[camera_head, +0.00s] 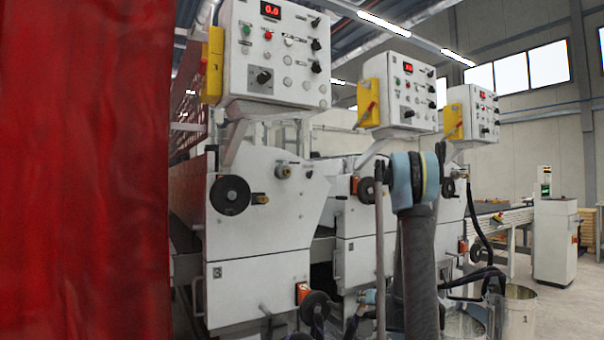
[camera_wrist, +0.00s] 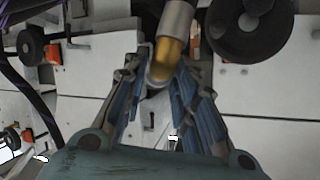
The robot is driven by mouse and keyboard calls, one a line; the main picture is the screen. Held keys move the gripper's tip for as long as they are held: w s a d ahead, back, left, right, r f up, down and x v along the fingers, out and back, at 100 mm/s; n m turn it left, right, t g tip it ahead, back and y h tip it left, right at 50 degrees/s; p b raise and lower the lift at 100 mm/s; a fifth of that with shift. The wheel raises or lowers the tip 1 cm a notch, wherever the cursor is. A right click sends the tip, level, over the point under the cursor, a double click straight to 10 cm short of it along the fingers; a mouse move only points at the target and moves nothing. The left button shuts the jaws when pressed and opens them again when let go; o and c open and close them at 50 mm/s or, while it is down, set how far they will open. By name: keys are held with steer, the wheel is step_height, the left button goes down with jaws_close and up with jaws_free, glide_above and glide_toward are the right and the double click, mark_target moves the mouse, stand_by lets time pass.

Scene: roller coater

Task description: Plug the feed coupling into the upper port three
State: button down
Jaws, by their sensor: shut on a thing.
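My gripper (camera_wrist: 154,80) shows in the wrist view, its blue-padded fingers pointing away from the camera. It is shut on the feed coupling (camera_wrist: 174,32), a grey metal cylinder with an amber, brass-like end that lies between the fingertips. In the head view my arm stands before the machines, and I cannot make out the fingers or the coupling there. The leftmost machine (camera_head: 245,230) bears a plate marked 3. A brass fitting (camera_head: 283,172) sits on its upper white panel, right of a black handwheel (camera_head: 230,195). I cannot tell whether the coupling touches any port.
A red curtain (camera_head: 85,170) fills the left of the head view. Control boxes with yellow holders (camera_head: 213,65) hang above the machines. A second handwheel (camera_wrist: 250,25) is close to the right finger in the wrist view. Dark hoses and a bucket (camera_head: 518,310) stand at lower right.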

steer(key=shift+a, duration=0.15)
steer(key=shift+w+a+r, duration=0.1)
steer(key=shift+w+a, duration=0.05)
steer(key=w+a+r+n+g+y, duration=0.1)
steer(key=w+a+r, duration=0.25)
steer(key=r, duration=0.45)
steer(key=w+a+r+n+y, duration=0.1)
steer(key=w+a+r, duration=0.2)
steer(key=a+r, duration=0.35)
steer(key=w+a+r+n+g+y, duration=0.1)
steer(key=w+a+r, duration=0.2)
steer(key=r, duration=0.6)
steer(key=s+a+r+n, duration=0.1)
steer(key=s+a+r, duration=0.2)
steer(key=r, duration=0.7)
steer(key=s+a+r+g, duration=0.1)
steer(key=s+a+r, duration=0.3)
steer(key=r, duration=0.5)
steer(key=s+a+r+n+g+y, duration=0.1)
steer(key=s+a+r, duration=0.3)
steer(key=r, duration=0.6)
steer(key=shift+s+r+n, duration=0.3)
steer(key=shift+s+r, duration=0.05)
steer(key=shift+s, duration=0.2)
steer(key=shift+a, duration=0.1)
